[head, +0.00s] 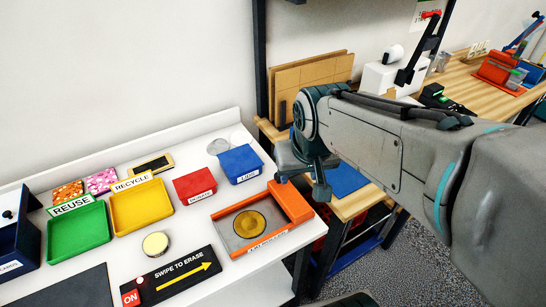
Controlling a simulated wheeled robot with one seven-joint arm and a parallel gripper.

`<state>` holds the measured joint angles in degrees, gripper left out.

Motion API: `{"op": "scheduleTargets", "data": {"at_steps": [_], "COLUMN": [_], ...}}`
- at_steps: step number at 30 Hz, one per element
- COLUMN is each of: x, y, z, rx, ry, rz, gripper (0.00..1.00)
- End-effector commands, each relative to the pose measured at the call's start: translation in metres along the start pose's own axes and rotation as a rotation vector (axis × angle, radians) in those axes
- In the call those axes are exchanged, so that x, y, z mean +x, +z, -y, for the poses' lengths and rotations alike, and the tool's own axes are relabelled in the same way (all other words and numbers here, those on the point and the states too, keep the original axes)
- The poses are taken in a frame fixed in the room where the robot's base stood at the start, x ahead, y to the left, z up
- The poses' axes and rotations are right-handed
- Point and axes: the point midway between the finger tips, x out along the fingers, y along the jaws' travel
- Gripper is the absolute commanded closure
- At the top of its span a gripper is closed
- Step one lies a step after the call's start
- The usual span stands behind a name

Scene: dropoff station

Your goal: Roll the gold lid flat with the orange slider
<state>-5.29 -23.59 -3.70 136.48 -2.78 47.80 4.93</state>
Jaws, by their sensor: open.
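The gold lid (249,224) lies on the grey bed of an orange-framed tray (232,207) at the front right of the white counter. The orange slider (291,203) is a raised block at the tray's right end, to the right of the lid and apart from it. My gripper (301,186) is open above the far part of the slider, its fingers pointing down and spread to left and right. From this angle I cannot tell whether a finger touches the slider.
A round pale-gold tin (155,244) stands left of the tray, behind a black "swipe to erase" pad (172,276). Red (195,186) and blue (240,164) bins stand behind the tray, with yellow (142,208) and green (79,230) bins farther left. A wooden bench (356,202) adjoins at right.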

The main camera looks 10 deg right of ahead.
Motion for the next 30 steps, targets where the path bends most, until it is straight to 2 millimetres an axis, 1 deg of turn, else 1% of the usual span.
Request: {"op": "scheduleTargets", "data": {"at_steps": [1, 3, 6, 10, 14, 17, 30], "x": [0.017, 0.029, 0.045, 0.056, 0.065, 0.077, 0.157], "y": [-0.014, -0.034, -0.058, -0.077, -0.084, -0.084, -0.088], "z": [0.003, 0.006, 0.011, 0.014, 0.013, 0.012, 0.009], "rx": [0.002, 0.012, 0.022, 0.033, 0.04, 0.042, 0.043], "ry": [0.001, 0.005, 0.014, 0.022, 0.027, 0.027, 0.028], "rz": [-0.003, -0.016, -0.033, -0.05, -0.055, -0.053, -0.051], "gripper": [0.52, 0.52, 0.52, 0.52, 0.52, 0.52, 0.52]}}
